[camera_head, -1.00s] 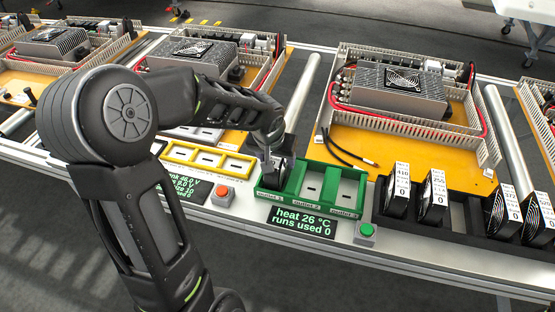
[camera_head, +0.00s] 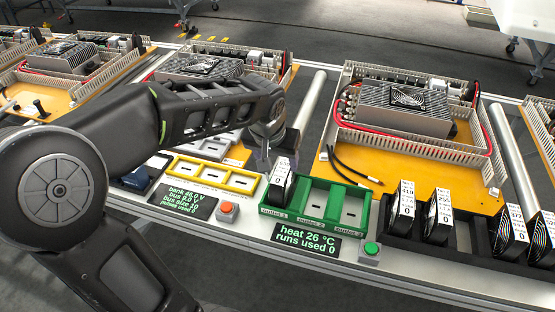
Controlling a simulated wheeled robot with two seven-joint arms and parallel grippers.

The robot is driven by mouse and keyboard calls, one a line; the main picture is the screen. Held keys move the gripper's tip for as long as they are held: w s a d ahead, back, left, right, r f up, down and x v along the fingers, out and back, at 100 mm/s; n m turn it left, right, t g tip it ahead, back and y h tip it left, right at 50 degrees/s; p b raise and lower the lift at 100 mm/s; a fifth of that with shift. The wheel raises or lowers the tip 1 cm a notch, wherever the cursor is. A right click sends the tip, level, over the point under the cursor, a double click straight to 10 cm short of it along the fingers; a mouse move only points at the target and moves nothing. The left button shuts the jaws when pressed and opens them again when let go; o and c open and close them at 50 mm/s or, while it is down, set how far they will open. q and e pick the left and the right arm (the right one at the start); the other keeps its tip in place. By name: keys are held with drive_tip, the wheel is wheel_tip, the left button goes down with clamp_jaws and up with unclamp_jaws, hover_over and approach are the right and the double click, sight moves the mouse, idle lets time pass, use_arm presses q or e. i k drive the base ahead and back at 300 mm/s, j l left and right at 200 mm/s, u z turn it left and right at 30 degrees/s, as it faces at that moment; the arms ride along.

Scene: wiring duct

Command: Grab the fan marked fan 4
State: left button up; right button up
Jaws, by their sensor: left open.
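Several black fans with white labels are in view; the small lines are too blurred for me to tell which is fan 4. One fan (camera_head: 280,184) stands upright in the left slot of the green outlet tray (camera_head: 316,207). The others stand in a black rack at the right: a fan (camera_head: 402,213), a second (camera_head: 438,216), a third (camera_head: 510,235) and one at the right edge (camera_head: 543,245). My left gripper (camera_head: 278,150) is open and empty, just above and behind the fan in the green tray. My right gripper is not in view.
The yellow tray (camera_head: 212,176) lies left of the green one. An orange button (camera_head: 228,209) and a green button (camera_head: 371,249) sit at the table's front edge. Large grey power units (camera_head: 405,107) stand on orange boards behind. The green tray's middle and right slots are empty.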

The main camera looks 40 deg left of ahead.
sight(508, 243)
drive_tip(key=i+l, duration=0.1)
drive_tip(key=l, duration=0.35)
drive_tip(key=i+l, duration=0.1)
drive_tip(key=l, duration=0.4)
drive_tip(key=i+l, duration=0.15)
drive_tip(key=l, duration=0.3)
drive_tip(key=i+l, duration=0.1)
drive_tip(key=l, duration=0.35)
drive_tip(key=i+l, duration=0.1)
drive_tip(key=l, duration=0.4)
drive_tip(key=i+l, duration=0.1)
drive_tip(key=l, duration=0.35)
